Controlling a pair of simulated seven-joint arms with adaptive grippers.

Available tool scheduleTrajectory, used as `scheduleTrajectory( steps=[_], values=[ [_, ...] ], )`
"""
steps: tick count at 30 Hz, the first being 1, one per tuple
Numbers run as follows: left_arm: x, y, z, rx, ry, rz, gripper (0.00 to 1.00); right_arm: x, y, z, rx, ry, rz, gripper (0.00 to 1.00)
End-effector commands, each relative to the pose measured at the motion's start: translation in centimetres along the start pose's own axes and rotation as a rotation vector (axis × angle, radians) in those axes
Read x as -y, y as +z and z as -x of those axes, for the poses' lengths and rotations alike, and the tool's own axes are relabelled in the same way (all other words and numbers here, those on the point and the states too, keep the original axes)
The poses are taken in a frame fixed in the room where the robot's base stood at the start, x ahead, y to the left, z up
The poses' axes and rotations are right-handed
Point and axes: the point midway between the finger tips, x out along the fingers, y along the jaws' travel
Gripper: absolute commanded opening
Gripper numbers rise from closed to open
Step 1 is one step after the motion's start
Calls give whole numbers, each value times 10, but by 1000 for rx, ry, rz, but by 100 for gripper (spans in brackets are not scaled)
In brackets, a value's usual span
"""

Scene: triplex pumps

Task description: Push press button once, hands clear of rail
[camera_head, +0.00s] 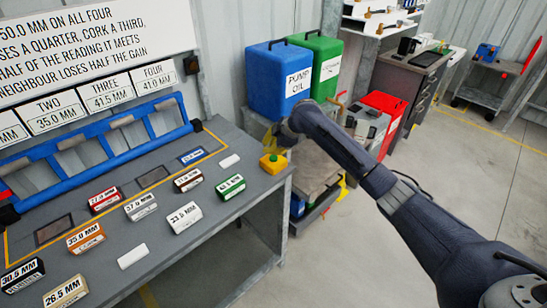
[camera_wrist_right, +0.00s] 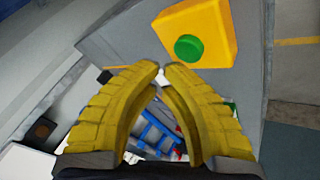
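The press button is a yellow box (camera_head: 273,164) with a small round green button, at the right end of the grey bench. In the right wrist view, the yellow box (camera_wrist_right: 212,25) and its green button (camera_wrist_right: 189,48) lie just beyond the fingertips. My right gripper (camera_head: 272,139) is above and behind the box in the head view, apart from it as far as I can tell. Its yellow fingers (camera_wrist_right: 162,68) are closed tip to tip with nothing between them. The blue rail (camera_head: 95,158) with grey rollers runs along the bench's back, clear of this gripper. My left gripper is out of view.
Several labelled blocks, such as the white 33.5 MM block (camera_head: 184,217), lie on the bench (camera_head: 165,240). A blue pump oil can (camera_head: 279,80) and a green can (camera_head: 318,66) stand behind my right gripper. Open floor lies to the right.

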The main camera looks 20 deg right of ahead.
Motion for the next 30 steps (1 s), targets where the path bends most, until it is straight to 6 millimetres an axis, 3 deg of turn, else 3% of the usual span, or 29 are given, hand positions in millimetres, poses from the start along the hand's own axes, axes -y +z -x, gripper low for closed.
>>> scheduleTrajectory(
  steps=[10,11,13,30],
  values=[
    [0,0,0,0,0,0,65,1,0,-1,0,-1,0,0],
    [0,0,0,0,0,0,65,1,0,-1,0,-1,0,5],
    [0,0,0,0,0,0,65,1,0,-1,0,-1,0,0],
    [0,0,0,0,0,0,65,1,0,-1,0,0,0,0]
  ],
)
